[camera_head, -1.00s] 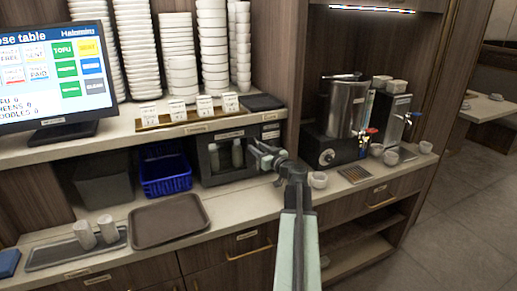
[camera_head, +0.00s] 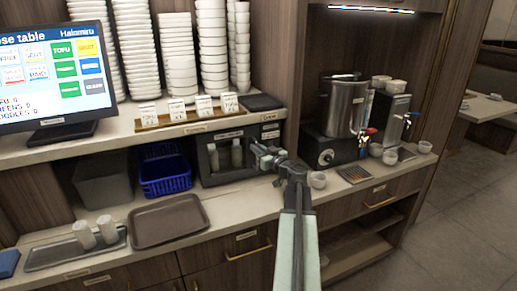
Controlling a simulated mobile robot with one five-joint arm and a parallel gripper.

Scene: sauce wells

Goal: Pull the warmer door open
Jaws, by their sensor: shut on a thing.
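The warmer (camera_head: 207,171) is a dark box under the shelf, left of my arm. Its glass door (camera_head: 224,157) faces the front, with light bottles or cups showing behind it. The door looks closed or nearly so; I cannot tell if there is a small gap. My gripper (camera_head: 257,152) is at the right side of the door and is shut on what seems to be the door handle. The handle itself is mostly hidden by the gripper.
A brown tray (camera_head: 169,221) lies on the counter in front and left of the warmer. A blue basket (camera_head: 166,176) stands left of it. A white cup (camera_head: 318,180) and a steel urn (camera_head: 345,107) are at the right. Bare counter lies just before the door.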

